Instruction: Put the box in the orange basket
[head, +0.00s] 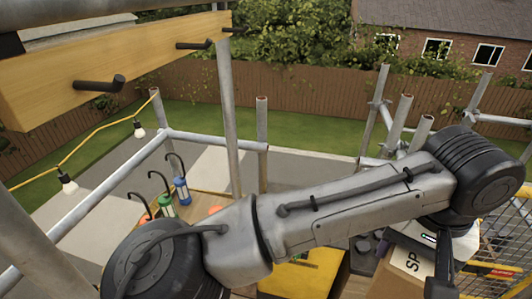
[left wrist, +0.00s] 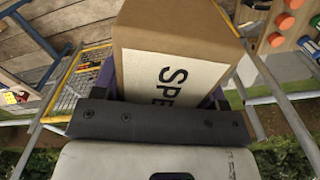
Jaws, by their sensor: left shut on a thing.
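The box (head: 408,262) is brown cardboard with a pale label reading "SP" and stands out at the lower right of the head view. It fills the upper middle of the left wrist view (left wrist: 150,30), label toward the camera. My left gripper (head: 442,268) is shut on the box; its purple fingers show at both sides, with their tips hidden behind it. The orange basket (head: 503,268), of yellow-orange wire mesh, is at the right edge, beside the box. It also shows left of the box in the left wrist view (left wrist: 84,82). My right gripper is not in view.
Grey scaffold poles (head: 228,110) stand around the work area. A wooden beam (head: 150,60) with black hooks crosses the upper left. A blue bottle (head: 181,190) and a green bottle (head: 166,206) stand left of my arm. A yellow case (head: 300,278) lies below the arm.

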